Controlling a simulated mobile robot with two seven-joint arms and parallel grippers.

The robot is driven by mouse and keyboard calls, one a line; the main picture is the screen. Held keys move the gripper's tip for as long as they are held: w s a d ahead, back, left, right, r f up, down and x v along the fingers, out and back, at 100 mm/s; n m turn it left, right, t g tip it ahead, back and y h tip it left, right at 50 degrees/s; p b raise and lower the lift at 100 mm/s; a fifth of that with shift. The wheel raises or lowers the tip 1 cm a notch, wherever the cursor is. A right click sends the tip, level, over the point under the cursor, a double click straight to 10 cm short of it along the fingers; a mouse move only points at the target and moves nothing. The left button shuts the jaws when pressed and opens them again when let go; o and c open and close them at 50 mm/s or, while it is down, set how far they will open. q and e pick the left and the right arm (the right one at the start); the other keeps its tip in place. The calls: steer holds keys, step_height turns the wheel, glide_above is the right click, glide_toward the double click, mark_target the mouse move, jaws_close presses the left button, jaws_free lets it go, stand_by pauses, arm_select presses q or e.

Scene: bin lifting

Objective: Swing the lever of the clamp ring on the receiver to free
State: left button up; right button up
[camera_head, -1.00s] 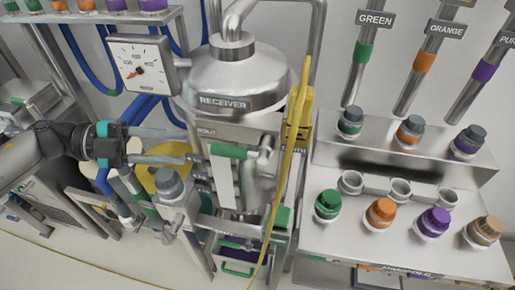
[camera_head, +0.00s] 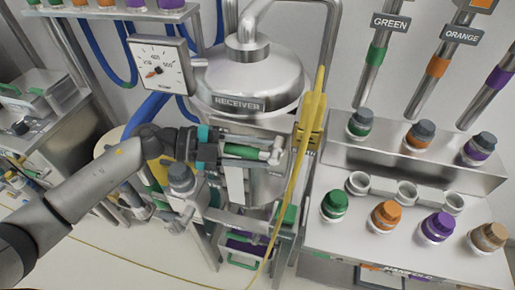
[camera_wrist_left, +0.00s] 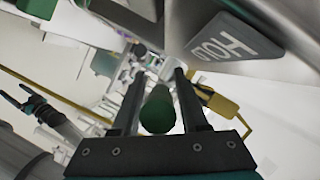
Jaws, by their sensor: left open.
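The receiver (camera_head: 250,80) is a shiny steel vessel with a domed lid in the head view. Just below its lid, the clamp ring's lever has a green handle (camera_head: 240,151) lying about level. It also shows end-on in the left wrist view as a green handle (camera_wrist_left: 158,110). My left gripper (camera_head: 268,151) is open, with one finger on each side of the handle. In the wrist view the fingers (camera_wrist_left: 155,78) show gaps beside the handle, so I see no firm grip. My gripper hides part of the ring.
A dial gauge (camera_head: 160,65) stands left of the receiver. A yellow clamp (camera_head: 312,115) with a yellow cable hangs close on the right. A steel manifold (camera_head: 400,235) with coloured caps stands right.

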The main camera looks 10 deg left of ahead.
arm_select(q)
steer(key=shift+c, duration=0.3)
jaws_close()
stand_by(1.1)
